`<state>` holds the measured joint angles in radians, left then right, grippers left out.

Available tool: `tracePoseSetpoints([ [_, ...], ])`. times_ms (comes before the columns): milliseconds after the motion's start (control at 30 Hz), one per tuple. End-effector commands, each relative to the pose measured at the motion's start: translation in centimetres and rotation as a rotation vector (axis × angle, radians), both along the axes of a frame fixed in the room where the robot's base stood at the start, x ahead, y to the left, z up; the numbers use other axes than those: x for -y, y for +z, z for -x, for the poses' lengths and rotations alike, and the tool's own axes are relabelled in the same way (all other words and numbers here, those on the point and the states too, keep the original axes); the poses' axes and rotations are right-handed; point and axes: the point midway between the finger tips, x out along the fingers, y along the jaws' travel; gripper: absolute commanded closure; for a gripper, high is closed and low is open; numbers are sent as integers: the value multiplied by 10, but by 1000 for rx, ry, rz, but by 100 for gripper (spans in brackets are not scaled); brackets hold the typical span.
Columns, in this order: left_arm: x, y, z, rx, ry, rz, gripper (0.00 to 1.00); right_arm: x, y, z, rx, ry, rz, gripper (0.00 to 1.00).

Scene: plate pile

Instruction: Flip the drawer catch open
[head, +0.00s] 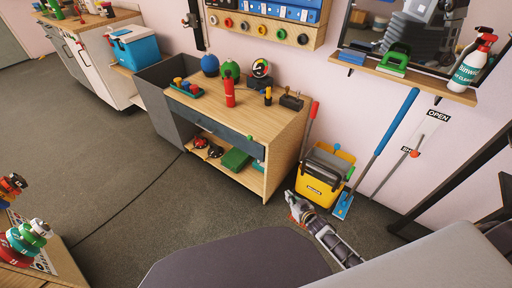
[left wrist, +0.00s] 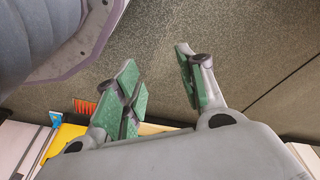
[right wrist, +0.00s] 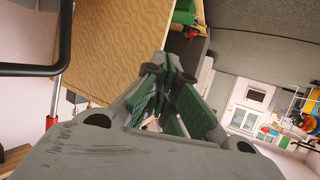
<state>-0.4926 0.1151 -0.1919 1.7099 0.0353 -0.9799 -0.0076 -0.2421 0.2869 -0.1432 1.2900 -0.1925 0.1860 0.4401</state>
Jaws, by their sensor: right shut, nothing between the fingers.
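The wooden workbench (head: 278,132) has a dark blue-grey drawer front (head: 215,125) below its top. A small green knob (head: 249,138), which looks like the drawer catch, is at the drawer's right end; its exact position is too small to tell. My right gripper (head: 291,197) is low, right of the bench and in front of the yellow bucket, apart from the knob. In the right wrist view its fingers (right wrist: 168,68) are together and empty, with the bench's wooden side panel (right wrist: 115,45) beyond. My left gripper (left wrist: 160,88) shows only in the left wrist view, fingers spread and empty over the floor.
A yellow bucket (head: 318,188) and a blue-handled mop (head: 391,127) stand right of the bench. A red bottle (head: 229,94) stands on the benchtop.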

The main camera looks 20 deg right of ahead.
Motion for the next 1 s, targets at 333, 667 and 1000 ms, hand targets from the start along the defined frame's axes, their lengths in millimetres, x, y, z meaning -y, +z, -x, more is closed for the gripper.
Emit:
tracePoseSetpoints([
  [333,17,55,-17,28,-6,34,60,-20,78,-51,246,81,-84,100],
  [667,25,113,-17,52,-16,60,60,-45,155,-70,447,184,-158,100],
  [1000,26,139,-12,57,-20,68,60,-57,188,-71,523,232,-189,100],
])
